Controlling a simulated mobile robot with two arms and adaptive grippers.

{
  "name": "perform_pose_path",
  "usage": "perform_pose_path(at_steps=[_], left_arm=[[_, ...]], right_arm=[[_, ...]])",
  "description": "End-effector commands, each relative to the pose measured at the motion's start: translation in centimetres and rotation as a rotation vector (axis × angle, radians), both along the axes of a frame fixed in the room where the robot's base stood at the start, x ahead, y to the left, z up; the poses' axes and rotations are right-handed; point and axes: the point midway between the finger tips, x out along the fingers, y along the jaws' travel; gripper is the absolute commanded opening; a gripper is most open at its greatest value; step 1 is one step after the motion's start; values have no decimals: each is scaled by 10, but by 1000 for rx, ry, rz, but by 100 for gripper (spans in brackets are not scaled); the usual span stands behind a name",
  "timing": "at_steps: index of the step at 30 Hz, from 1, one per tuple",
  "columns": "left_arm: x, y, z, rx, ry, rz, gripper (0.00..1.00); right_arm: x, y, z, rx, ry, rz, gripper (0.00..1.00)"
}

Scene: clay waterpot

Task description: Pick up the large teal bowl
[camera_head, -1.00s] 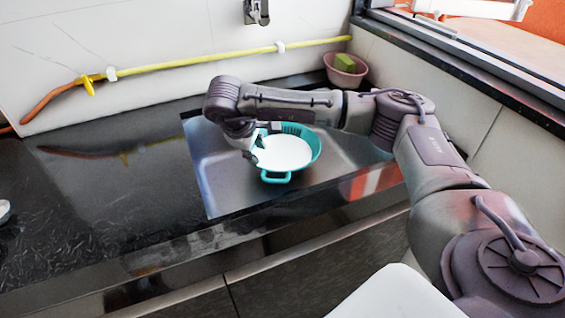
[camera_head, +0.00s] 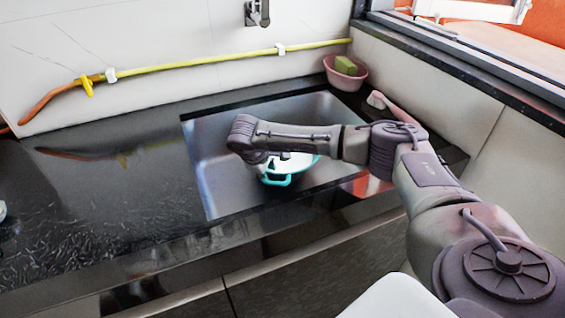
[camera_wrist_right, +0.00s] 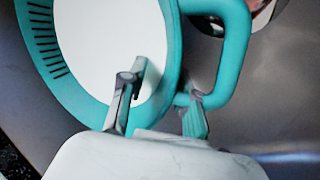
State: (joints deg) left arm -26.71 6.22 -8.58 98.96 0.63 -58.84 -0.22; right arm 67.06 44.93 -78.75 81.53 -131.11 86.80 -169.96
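The large teal bowl (camera_head: 276,181) with a white inside sits in the sink, partly hidden behind my right arm in the head view. In the right wrist view the bowl's teal rim and handle (camera_wrist_right: 238,45) are close. My right gripper (camera_wrist_right: 160,105) is open around the bowl's rim beside the handle. One finger is over the white inside, and the other is outside the rim by the handle's lower end. In the head view the right gripper's fingers are mostly hidden by the arm. My left gripper is not in view.
The metal sink (camera_head: 215,175) is set in a dark counter (camera_head: 110,190). A pink bowl (camera_head: 345,76) with a green sponge (camera_head: 346,65) stands in the back corner. A pink-and-white brush (camera_head: 378,100) lies behind my arm. A yellow pipe (camera_head: 200,63) runs along the wall. The left counter is mostly clear.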

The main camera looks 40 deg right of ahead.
Motion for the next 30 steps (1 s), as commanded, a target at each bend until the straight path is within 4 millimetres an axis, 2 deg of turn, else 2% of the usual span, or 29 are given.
perform_pose_path(at_steps=[5,11,24,28,30], left_arm=[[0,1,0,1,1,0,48],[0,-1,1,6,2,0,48],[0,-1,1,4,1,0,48],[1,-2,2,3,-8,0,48],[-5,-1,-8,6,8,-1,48]], right_arm=[[0,1,0,0,-1,0,32],[0,1,1,0,-1,0,0],[0,1,2,1,-2,0,0],[1,1,15,1,-4,1,0],[1,0,28,1,-6,0,0]])
